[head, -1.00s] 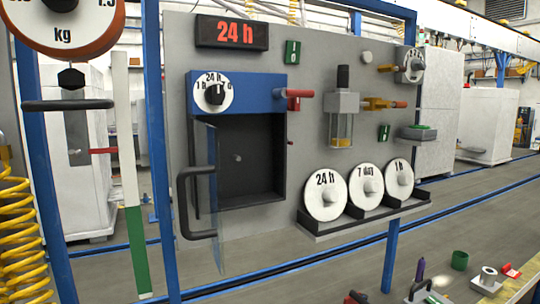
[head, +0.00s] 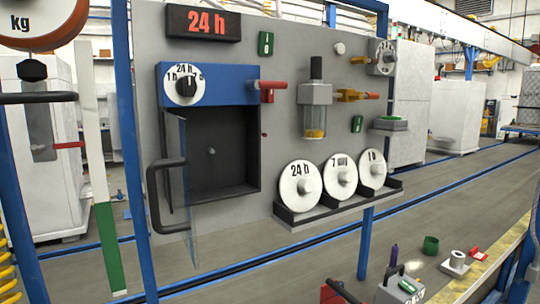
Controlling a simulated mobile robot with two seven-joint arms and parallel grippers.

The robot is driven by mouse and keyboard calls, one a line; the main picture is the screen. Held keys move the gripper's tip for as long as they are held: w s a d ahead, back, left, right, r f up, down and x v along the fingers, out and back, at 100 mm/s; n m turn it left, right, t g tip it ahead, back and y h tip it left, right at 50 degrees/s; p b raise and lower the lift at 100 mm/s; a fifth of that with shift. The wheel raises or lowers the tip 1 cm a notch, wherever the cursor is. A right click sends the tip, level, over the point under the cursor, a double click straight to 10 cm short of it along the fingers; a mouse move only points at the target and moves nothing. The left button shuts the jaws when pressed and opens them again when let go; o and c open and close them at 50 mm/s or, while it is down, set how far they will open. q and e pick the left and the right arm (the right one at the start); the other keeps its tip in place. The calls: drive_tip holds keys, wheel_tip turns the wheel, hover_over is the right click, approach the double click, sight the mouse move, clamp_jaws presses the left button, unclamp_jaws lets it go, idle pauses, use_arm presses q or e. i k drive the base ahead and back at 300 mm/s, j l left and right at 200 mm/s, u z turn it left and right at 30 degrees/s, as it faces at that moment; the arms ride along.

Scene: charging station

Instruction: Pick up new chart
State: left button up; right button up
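Three round white charts stand in a dark rack (head: 318,210) at the lower right of the grey panel: the 24 h chart (head: 300,188), the 7 day chart (head: 341,181) and the 1 h chart (head: 372,168). A red display (head: 204,23) at the top of the panel reads 24 h. The chart recorder box (head: 210,150) has a blue top with a dial (head: 184,84). Its clear door (head: 176,180) with a black handle stands open, and the dark inside holds no chart, only a small peg (head: 211,152). Neither of my grippers is in view.
A red handle (head: 272,85), a clear filter cylinder (head: 315,110) and a yellow valve (head: 358,95) stick out from the panel. A blue post (head: 366,240) stands below the rack.

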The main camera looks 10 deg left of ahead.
sight(340, 176)
drive_tip(key=i+l, duration=0.3)
drive_tip(key=l, duration=0.2)
drive_tip(key=i+l+u, duration=0.2)
drive_tip(key=l, duration=0.35)
drive_tip(key=i+l+u, duration=0.1)
drive_tip(key=i+l, duration=0.1)
drive_tip(key=l, duration=0.05)
